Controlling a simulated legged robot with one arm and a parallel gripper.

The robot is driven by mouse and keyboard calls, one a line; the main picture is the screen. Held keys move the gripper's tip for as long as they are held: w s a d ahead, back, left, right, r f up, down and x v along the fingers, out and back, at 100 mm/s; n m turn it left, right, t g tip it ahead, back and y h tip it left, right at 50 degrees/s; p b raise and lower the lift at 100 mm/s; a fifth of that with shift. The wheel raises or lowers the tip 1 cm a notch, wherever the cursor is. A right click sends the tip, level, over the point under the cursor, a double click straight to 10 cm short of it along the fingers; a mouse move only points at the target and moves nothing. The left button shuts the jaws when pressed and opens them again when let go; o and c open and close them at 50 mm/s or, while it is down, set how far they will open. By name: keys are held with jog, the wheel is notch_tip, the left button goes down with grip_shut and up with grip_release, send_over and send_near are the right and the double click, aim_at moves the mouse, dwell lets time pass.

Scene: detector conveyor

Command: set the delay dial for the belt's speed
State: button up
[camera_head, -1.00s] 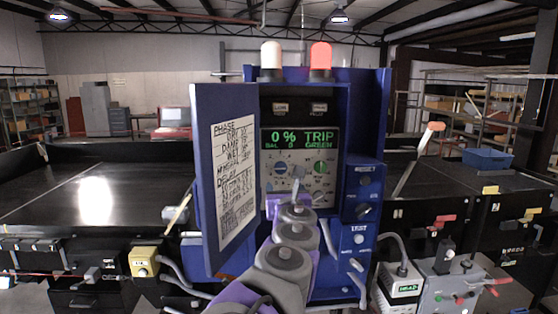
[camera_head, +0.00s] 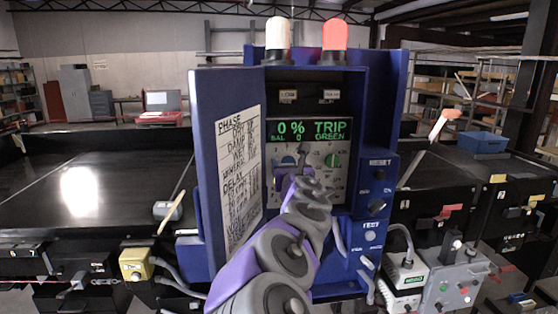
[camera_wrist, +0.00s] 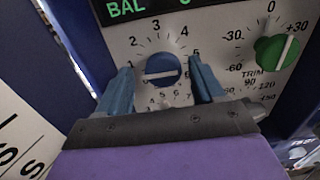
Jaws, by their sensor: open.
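In the wrist view a round blue dial (camera_wrist: 164,70) with a pale pointer bar sits on a light panel with numbers around it. The bar lies nearly level. My gripper (camera_wrist: 160,78) is open, with one blue finger on each side of this dial; I cannot tell whether they touch it. A green dial (camera_wrist: 277,53), marked TRIM, is to the right, outside the fingers. In the head view my arm reaches into the blue cabinet (camera_head: 384,100) and hides part of the panel. The display (camera_head: 308,131) reads 0 % TRIP, BAL 0, GREEN.
The cabinet door (camera_head: 222,165) stands open on the left, with a handwritten card (camera_head: 240,180) listing PHASE and DELAY. Reset and test controls (camera_head: 377,190) are on the cabinet's right side. A white lamp (camera_head: 278,36) and a lit red lamp (camera_head: 334,36) stand on top.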

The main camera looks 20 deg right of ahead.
jog(key=shift+w+d, duration=0.45)
jog(key=shift+d, duration=0.05)
jog(key=shift+a, duration=0.1)
jog(key=shift+a+r, duration=0.1)
jog(key=shift+a, duration=0.15)
jog(key=c, duration=0.4)
jog(key=shift+d, duration=0.1)
jog(key=c, duration=0.6)
